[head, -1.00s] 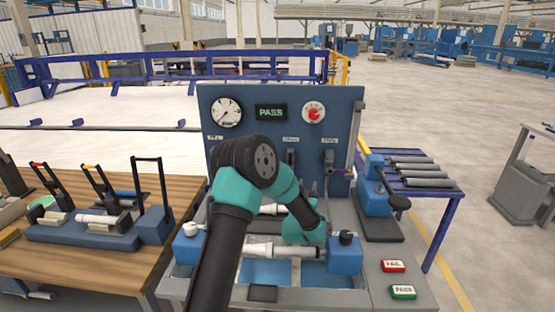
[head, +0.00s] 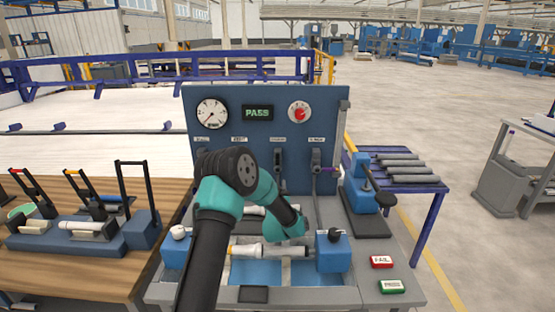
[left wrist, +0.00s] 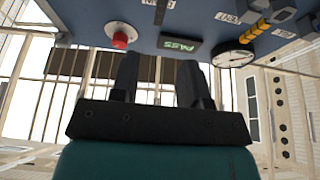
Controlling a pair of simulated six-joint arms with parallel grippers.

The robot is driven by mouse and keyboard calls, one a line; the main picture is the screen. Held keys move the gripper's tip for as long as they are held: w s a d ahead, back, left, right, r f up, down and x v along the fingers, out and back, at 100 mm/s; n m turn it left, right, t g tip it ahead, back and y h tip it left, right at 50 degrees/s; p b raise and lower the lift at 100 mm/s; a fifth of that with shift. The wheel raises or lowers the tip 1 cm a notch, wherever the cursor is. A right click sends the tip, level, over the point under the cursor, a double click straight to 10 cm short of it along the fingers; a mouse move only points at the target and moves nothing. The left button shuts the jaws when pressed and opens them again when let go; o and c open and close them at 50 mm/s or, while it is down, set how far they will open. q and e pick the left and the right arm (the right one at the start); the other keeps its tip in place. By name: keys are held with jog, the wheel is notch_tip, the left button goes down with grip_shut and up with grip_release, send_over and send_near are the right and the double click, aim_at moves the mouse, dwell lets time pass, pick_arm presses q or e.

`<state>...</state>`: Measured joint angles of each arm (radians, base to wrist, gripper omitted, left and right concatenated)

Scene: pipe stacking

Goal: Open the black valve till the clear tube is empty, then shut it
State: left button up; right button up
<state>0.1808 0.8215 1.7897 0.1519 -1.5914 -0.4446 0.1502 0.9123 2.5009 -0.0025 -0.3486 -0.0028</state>
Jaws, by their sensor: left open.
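My left gripper (left wrist: 159,66) is open and empty in the left wrist view, its two dark fingers spread below the panel. In the head view my teal wrist hides its fingers; the wrist hangs over the bench in front of the panel. Dark valve handles stand on the panel's lower part, one at the middle (head: 279,158) and one at the right (head: 315,158); I cannot tell which is the black valve. A black knob (head: 335,233) tops the right blue block. A pale tube (head: 270,250) lies between the blocks; I cannot pick out a clear tube or its fill.
The blue panel (head: 335,110) carries a round gauge (head: 212,114), a PASS display (head: 257,113) and a red button (head: 300,111). A red FAIL button (head: 381,262) and green PASS button (head: 391,286) are at front right. A lever clamp (head: 365,182) stands right.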

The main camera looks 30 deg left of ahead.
aim_at(278, 159)
pick_arm(q)
jog(key=x, duration=1.4)
grip_shut()
